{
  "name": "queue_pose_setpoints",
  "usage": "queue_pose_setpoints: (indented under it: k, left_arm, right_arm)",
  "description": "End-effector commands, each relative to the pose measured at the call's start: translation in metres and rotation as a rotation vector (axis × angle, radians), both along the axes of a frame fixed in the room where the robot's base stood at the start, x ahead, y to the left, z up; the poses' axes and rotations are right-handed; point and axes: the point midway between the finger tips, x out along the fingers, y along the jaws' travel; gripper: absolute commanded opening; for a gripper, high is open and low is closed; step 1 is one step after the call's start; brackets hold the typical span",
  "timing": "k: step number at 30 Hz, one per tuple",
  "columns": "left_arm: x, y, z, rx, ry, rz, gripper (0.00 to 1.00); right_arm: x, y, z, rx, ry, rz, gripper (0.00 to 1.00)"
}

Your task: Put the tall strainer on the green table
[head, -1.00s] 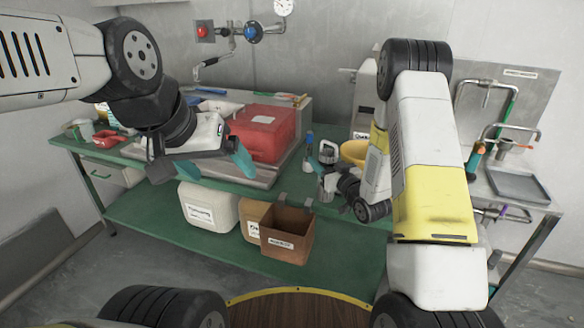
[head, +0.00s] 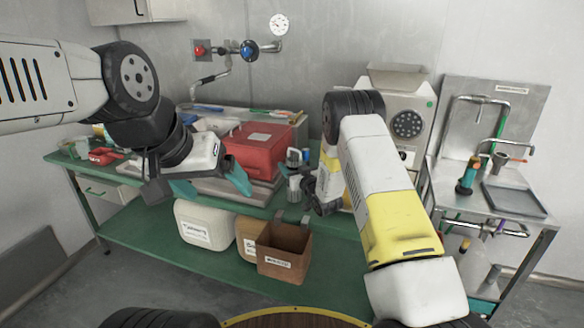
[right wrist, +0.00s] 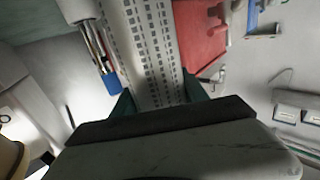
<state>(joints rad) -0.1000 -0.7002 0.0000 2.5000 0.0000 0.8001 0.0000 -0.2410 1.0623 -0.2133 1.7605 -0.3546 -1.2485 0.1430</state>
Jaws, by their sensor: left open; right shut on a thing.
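The tall strainer (right wrist: 148,50) is a pale metal piece with rows of slots. In the right wrist view it lies between the two teal fingers of my right gripper (right wrist: 160,98), which is shut on it. In the head view my right gripper shows only small, beside the red box, and the strainer is hard to make out there. My left gripper (head: 211,183) is open and empty, with teal fingertips, in front of the red box. The green table (head: 120,168) runs along the wall, with a green lower shelf.
A red box (head: 262,145) sits on a metal tray at the back of the table. A white container (head: 205,222) and a brown box (head: 284,250) stand below, at the lower shelf. A grey machine (head: 405,120) and a metal sink stand (head: 515,195) are at the right.

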Motion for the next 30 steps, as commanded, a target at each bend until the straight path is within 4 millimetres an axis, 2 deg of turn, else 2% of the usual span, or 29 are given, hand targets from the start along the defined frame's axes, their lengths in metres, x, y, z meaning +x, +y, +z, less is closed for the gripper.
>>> queue_pose_setpoints:
  k: [1, 3, 14, 15, 17, 28, 30]
  left_arm:
    - [0.000, 0.000, 0.000, 0.000, 0.000, 0.000, 0.88]
    - [0.000, 0.000, 0.000, 0.000, 0.000, 0.000, 0.88]
    - [0.000, 0.000, 0.000, 0.000, 0.000, 0.000, 0.88]
    - [0.000, 0.000, 0.000, 0.000, 0.000, 0.000, 0.88]
    - [0.000, 0.000, 0.000, 0.000, 0.000, 0.000, 0.88]
    - [0.000, 0.000, 0.000, 0.000, 0.000, 0.000, 0.88]
    - [0.000, 0.000, 0.000, 0.000, 0.000, 0.000, 0.88]
  right_arm:
    - [0.000, 0.001, -0.010, -0.001, 0.002, 0.001, 0.00]
    - [0.000, 0.001, -0.017, 0.000, 0.000, 0.002, 0.00]
    - [0.000, 0.000, -0.021, 0.002, -0.001, 0.001, 0.00]
    - [0.000, 0.000, -0.020, 0.001, -0.002, 0.001, 0.59]
    - [0.000, 0.000, -0.020, 0.001, -0.002, 0.001, 0.71]
    - [0.000, 0.000, -0.018, 0.001, -0.003, 0.001, 0.73]
    - [-0.005, -0.003, -0.019, 0.001, 0.000, 0.000, 0.73]
